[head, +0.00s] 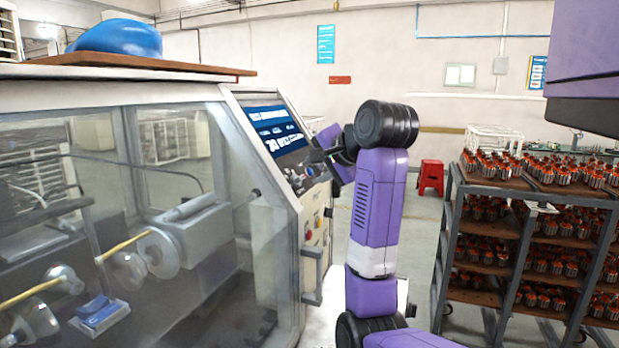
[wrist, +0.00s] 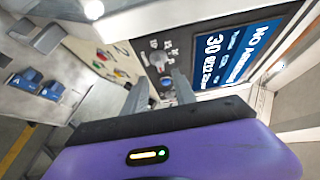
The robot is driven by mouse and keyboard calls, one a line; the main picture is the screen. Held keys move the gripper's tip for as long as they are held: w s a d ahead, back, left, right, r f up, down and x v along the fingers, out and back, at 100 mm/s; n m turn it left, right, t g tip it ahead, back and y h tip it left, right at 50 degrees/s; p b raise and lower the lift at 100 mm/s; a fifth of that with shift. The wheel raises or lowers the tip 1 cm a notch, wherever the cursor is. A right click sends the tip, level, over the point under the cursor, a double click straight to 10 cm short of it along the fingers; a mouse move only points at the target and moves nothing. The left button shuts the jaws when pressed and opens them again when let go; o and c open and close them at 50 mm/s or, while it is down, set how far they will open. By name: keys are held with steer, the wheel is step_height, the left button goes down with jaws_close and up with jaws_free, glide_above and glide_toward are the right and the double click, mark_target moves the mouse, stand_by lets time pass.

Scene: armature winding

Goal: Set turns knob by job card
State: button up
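The control panel with a blue screen (head: 270,127) is on the slanted front of the winding machine. In the wrist view, the screen (wrist: 238,50) is sideways and shows a large "30"; its smaller text is hard to read. A grey round knob (wrist: 159,59) stands on the dark panel left of the screen, with small markings around it. My gripper (wrist: 158,85) is open, its two fingers pointing at the panel, the knob just beyond and between their tips. Contact cannot be told. In the head view, my gripper (head: 318,152) is partly hidden by my wrist. I cannot make out a separate job card.
The winding machine's clear guard (head: 130,200) fills the left. Coloured buttons (wrist: 110,60) sit beside the knob panel, and blue parts (wrist: 38,84) lie farther left. A rack of armatures (head: 470,245) stands right. A red stool (head: 431,177) is behind my arm.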

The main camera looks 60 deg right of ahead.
steer(key=shift+p+v, duration=0.3)
steer(key=shift+v, duration=0.65)
